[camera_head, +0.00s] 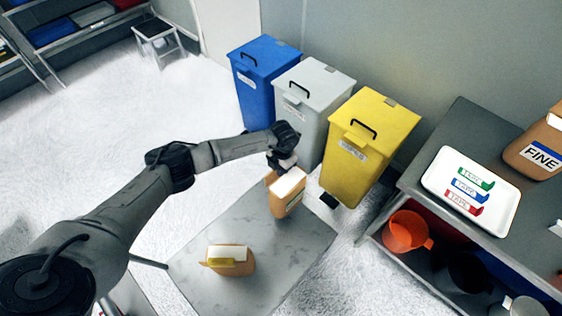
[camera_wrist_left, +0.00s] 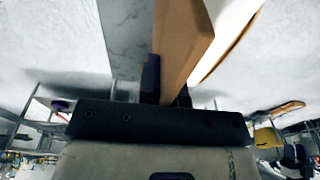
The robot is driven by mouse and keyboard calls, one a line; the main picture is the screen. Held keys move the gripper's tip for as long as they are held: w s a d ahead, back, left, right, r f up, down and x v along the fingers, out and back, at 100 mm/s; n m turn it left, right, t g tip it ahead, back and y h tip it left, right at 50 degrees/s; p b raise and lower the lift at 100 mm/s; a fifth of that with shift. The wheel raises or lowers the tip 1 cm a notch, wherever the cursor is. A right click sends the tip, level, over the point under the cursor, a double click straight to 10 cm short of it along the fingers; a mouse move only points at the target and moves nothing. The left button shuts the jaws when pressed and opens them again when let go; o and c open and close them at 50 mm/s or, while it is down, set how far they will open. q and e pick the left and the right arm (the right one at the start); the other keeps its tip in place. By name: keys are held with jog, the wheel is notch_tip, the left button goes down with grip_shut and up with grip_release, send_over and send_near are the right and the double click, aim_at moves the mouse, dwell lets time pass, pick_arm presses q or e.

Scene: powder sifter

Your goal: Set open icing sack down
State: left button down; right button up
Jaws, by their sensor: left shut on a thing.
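My left gripper (camera_head: 281,166) is shut on the upper part of a tan sack (camera_head: 285,200) with a white top, which I take as the open icing sack. The sack hangs upright over the far end of the grey marbled table (camera_head: 222,221); I cannot tell whether its bottom touches the table. In the left wrist view the sack (camera_wrist_left: 181,35) stands between the dark fingers (camera_wrist_left: 167,88). A second tan sack (camera_head: 236,263) with a yellow strip and a white top sits at the table's near part. My right gripper is not in view.
Blue (camera_head: 263,60), grey (camera_head: 313,85) and yellow (camera_head: 372,110) bins stand behind the table. At right, a shelf holds a white tray (camera_head: 440,170) with coloured tape labels, a sack marked FINE (camera_head: 535,152) and an orange jug (camera_head: 404,231) below. The table's middle is clear.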

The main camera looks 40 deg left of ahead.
aim_at(268, 191)
pick_arm(q)
jog(key=s+f, duration=0.1)
jog(key=s, duration=0.1)
jog(key=s+f, duration=0.2)
jog(key=s, duration=0.1)
jog(key=s+d+f, duration=0.1)
jog(key=s, duration=0.1)
jog(key=shift+s+f, duration=0.2)
jog(key=shift+s, duration=0.1)
jog(key=shift+f+b, duration=0.5)
jog(key=shift+f, duration=1.7)
jog(key=c, duration=1.3)
grip_release()
